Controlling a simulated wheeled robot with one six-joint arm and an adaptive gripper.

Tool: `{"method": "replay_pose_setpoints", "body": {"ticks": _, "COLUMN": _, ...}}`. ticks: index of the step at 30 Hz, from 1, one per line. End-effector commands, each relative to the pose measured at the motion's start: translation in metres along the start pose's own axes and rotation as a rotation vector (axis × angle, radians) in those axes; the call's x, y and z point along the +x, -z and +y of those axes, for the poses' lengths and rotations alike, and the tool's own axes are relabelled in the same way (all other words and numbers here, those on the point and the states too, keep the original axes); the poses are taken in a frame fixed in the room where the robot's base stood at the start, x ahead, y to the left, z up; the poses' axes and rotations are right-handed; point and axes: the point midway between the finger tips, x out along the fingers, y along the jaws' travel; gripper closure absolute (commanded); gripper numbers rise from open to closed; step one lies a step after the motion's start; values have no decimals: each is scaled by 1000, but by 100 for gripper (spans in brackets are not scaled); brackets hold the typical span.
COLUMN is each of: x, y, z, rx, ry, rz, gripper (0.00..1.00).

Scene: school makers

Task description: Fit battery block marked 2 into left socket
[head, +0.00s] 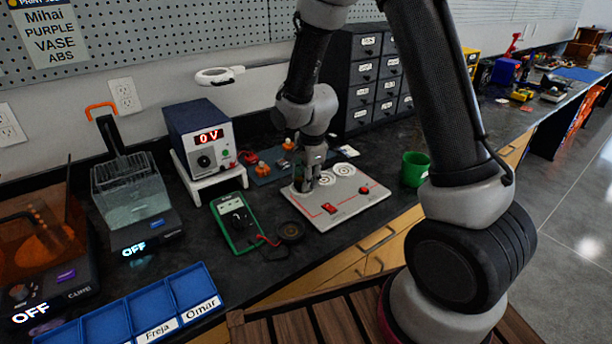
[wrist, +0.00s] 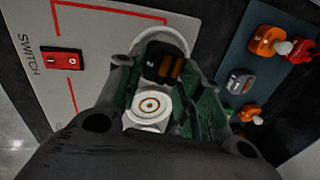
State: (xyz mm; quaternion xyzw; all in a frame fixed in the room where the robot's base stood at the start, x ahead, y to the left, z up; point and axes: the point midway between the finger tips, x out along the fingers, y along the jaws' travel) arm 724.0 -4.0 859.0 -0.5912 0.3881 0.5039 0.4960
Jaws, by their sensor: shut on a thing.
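My gripper (head: 306,186) points down over the left end of the white circuit board (head: 352,201). In the wrist view my gripper (wrist: 158,90) is shut on a dark battery block marked 2 (wrist: 154,62), with copper-coloured stripes on one side. The block is at the left socket, whose pale round rim (wrist: 172,32) shows behind it. I cannot tell whether the block is seated or just above. A second round socket (wrist: 148,106) shows empty beside it; the head view shows another ringed socket (head: 344,169) to the right. The fingers hide the block in the head view.
The board's red switch (head: 330,208) is near its front edge. A blue mat (wrist: 238,55) with orange, red and grey parts lies beyond the board.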

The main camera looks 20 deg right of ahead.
Motion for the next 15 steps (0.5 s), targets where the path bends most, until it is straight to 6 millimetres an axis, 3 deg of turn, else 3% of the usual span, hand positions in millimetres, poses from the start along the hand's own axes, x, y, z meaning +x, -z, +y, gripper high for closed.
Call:
{"method": "replay_pose_setpoints", "body": {"ticks": 8, "x": 6, "y": 0, "z": 1, "rx": 0, "ry": 0, "rz": 0, "gripper": 88}}
{"method": "replay_pose_setpoints", "body": {"ticks": 9, "x": 6, "y": 0, "z": 1, "rx": 0, "ry": 1, "rz": 0, "gripper": 56}}
{"method": "replay_pose_setpoints", "body": {"ticks": 15, "x": 5, "y": 0, "z": 1, "rx": 0, "ry": 0, "rz": 0, "gripper": 55}}
